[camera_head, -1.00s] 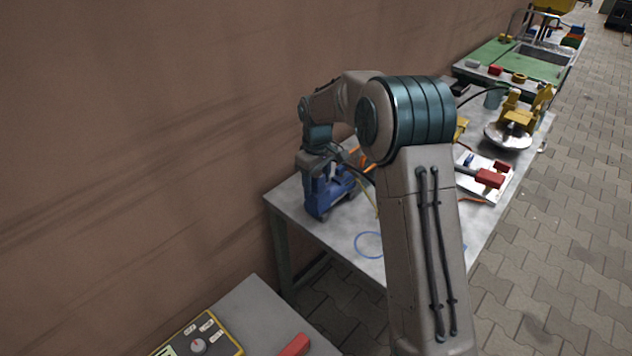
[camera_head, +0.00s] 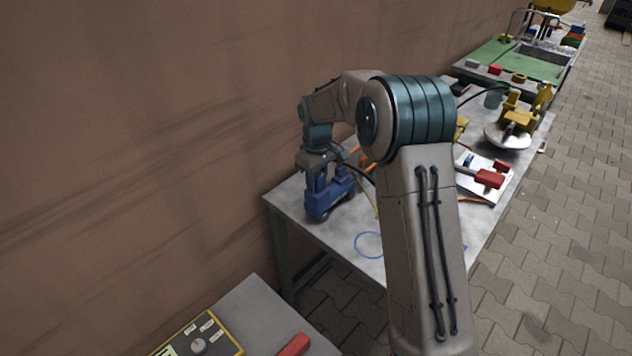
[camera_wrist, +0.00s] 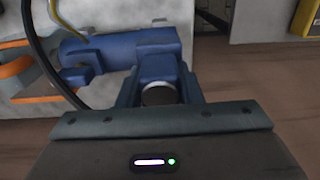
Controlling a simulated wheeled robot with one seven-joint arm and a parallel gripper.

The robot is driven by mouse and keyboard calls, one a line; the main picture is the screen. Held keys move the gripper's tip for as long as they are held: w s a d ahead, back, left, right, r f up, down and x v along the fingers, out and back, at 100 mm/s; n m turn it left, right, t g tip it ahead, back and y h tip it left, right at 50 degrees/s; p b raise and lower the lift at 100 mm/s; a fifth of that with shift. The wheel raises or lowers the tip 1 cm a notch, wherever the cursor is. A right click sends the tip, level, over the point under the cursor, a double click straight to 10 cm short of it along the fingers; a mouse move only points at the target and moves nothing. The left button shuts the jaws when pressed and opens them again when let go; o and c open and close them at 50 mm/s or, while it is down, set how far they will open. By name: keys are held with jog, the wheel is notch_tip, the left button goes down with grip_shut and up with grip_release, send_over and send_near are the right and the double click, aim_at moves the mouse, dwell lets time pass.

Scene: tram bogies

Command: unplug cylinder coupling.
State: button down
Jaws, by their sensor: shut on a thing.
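A blue cylinder unit (camera_head: 338,191) stands on the left part of the grey table (camera_head: 335,232), near the wall. It also shows in the wrist view as a blue horizontal body (camera_wrist: 112,52) with a black hose and a yellowish line beside it. My gripper (camera_head: 317,181) points down at the left end of the blue unit and is shut on a blue part (camera_wrist: 160,82), with a round grey face between the fingers. The fingers are much the same blue as the unit, so their exact contact is hard to see. I cannot tell whether the coupling is seated.
A blue ring (camera_head: 368,245) lies on the table's front. A white board with a red block (camera_head: 489,178) and a yellow fixture on a round plate (camera_head: 508,135) stand to the right. A box with a dial (camera_head: 199,343) is at bottom left. The brown wall (camera_head: 150,130) is close behind.

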aim_at(317, 174)
jog(key=shift+r+p, duration=2)
jog(key=shift+r, duration=0.95)
jog(key=shift+s+f, duration=0.1)
